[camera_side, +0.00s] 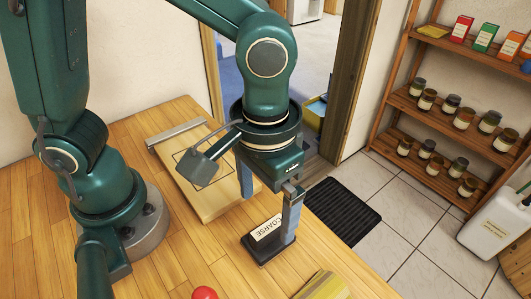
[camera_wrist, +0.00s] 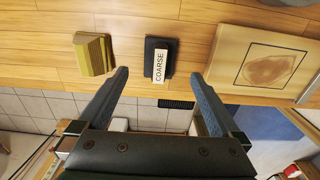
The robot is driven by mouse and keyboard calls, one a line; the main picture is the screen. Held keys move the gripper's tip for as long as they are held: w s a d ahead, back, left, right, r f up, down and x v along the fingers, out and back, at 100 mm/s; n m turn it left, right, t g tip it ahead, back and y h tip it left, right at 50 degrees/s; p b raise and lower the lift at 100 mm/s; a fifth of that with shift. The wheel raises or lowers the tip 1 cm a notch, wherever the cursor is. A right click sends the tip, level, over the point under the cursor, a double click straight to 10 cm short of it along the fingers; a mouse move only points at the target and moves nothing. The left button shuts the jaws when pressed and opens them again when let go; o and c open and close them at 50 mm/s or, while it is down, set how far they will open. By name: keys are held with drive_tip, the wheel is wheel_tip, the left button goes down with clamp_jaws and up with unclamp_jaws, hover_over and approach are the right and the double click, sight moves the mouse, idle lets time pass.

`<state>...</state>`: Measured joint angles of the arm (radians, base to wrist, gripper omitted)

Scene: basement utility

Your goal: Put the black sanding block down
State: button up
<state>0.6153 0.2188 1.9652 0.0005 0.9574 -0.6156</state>
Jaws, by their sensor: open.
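The black sanding block (camera_side: 259,250) with a pale "COARSE" label rests on the wooden table near its edge, right of the wooden board. In the wrist view the block (camera_wrist: 149,58) lies flat on the table, in line with the gap between my fingers. My gripper (camera_side: 268,218) points down, its fingers spread wide. One finger overlaps the block in the side view; I cannot tell whether it touches. In the wrist view my gripper (camera_wrist: 160,75) is open, with clear space on both sides of the block.
A wooden board (camera_side: 205,205) with a square outline lies beside the block. A yellowish layered block (camera_side: 325,287) and a red ball (camera_side: 204,293) are at the front. Beyond the table edge are a black floor mat (camera_side: 343,208) and a shelf of jars (camera_side: 440,125).

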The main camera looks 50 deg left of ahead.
sight(265, 228)
drive_tip(key=s+a+r+t, duration=0.1)
drive_tip(key=a+r+t, duration=0.4)
drive_tip(key=a, duration=0.8)
wheel_tip(265, 228, up, 2)
drive_tip(key=shift+s+a+r+t, duration=0.1)
drive_tip(key=shift+s+a+t, duration=0.1)
drive_tip(key=shift+s+t, duration=0.15)
idle(0.5)
